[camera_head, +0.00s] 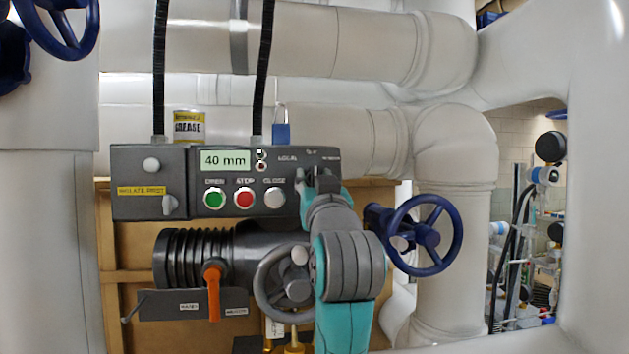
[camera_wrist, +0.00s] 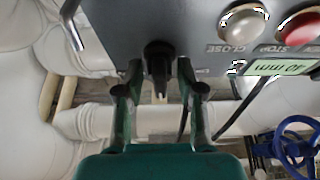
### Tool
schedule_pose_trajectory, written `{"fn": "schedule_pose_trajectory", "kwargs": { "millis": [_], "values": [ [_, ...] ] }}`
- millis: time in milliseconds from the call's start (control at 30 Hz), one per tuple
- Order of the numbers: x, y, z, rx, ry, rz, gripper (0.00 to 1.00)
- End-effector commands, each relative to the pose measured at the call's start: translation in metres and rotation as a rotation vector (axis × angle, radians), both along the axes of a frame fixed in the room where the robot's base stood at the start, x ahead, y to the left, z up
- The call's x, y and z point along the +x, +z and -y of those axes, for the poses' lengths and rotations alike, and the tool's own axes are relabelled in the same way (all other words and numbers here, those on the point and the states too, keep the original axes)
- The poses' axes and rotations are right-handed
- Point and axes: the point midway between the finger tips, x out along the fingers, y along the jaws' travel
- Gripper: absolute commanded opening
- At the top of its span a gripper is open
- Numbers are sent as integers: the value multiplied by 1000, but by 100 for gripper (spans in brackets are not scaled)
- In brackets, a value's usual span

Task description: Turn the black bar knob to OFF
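The black bar knob (camera_wrist: 158,62) is on the grey control box (camera_head: 150,205), near its right end. In the wrist view its bar stands about upright in the picture, between my two fingers. In the head view my gripper (camera_head: 318,182) covers most of the knob, and small labels sit above it, LOCAL being readable at its left. In the wrist view my gripper (camera_wrist: 158,80) is open, with one finger on each side of the knob and visible gaps to it. I cannot tell which label the bar points to.
Green, red and pale push buttons (camera_head: 244,198) sit left of the knob, below the 40 mm display (camera_head: 225,160). A blue handwheel (camera_head: 420,236) stands at right, below the box. A grey handwheel (camera_head: 285,285) and an orange lever (camera_head: 212,290) are lower. A blue padlock (camera_head: 281,133) is above.

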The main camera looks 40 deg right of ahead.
Motion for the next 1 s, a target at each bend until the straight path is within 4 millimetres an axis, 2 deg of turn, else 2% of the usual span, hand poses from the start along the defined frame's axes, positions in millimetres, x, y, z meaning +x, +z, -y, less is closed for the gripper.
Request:
{"fn": "schedule_pose_trajectory", "kwargs": {
  "millis": [500,1000],
  "values": [
    [-50,-26,-35,0,1,-1,38],
    [-55,-29,-38,1,0,-1,38]
  ]
}}
